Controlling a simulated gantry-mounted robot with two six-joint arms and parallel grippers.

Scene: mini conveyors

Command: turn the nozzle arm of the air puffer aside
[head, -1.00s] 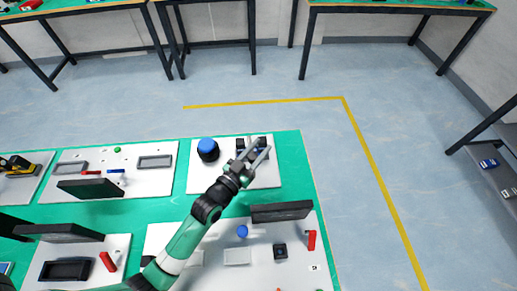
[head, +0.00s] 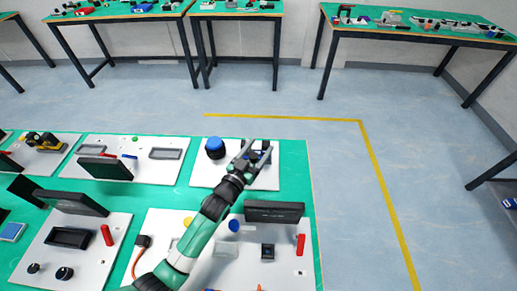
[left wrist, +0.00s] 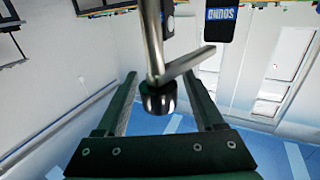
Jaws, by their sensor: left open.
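My left gripper (head: 257,148) is open over the right part of a white panel (head: 206,180) in the head view. Its two fingers also show in the left wrist view (left wrist: 160,84). There, a thin metal post (left wrist: 154,45) with a black ribbed end (left wrist: 158,98) stands between the fingers, apart from both. A slanting metal bar (left wrist: 188,65), which looks like the nozzle arm, crosses to the right beside the post. In the head view the gripper partly hides the small dark fittings there, so I cannot make out the air puffer clearly. My right gripper is not in view.
A blue-topped black cylinder (head: 215,148) stands left of the gripper on the same panel. A dark upright plate (head: 274,212) and a red part (head: 301,244) are on the nearer panel. A black block marked SOUND (left wrist: 221,20) shows in the left wrist view.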

